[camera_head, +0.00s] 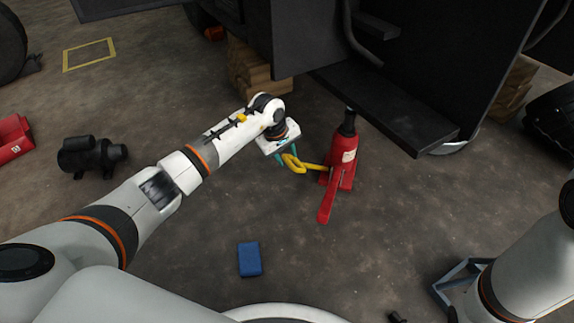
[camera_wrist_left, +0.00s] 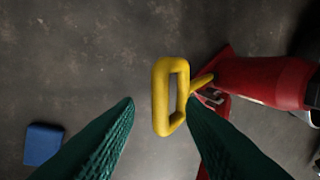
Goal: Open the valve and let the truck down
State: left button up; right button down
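A red bottle jack (camera_head: 342,158) stands upright beside the black step of the stripped truck (camera_head: 390,105). A yellow looped valve handle (camera_head: 293,163) sticks out from the jack's lower left side. My left gripper (camera_head: 284,157) is over this handle. In the left wrist view the teal fingers (camera_wrist_left: 160,100) are apart, with the yellow loop (camera_wrist_left: 160,95) between their tips, close to the right finger. The left finger is clear of it; whether the right one touches it I cannot tell. My right arm shows at the lower right, but its gripper does not show.
Wooden blocks stand under the truck at left (camera_head: 258,72) and right (camera_head: 512,88). A blue block (camera_head: 249,259) lies on the floor in front, a black motor-like part (camera_head: 90,155) at left. A grey metal frame (camera_head: 460,278) is beside my right arm. The floor left of the jack is mostly clear.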

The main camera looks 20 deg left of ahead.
pick_arm(q)
jog(key=shift+b+x, duration=0.35)
jog(key=shift+x, duration=0.55)
grip_shut()
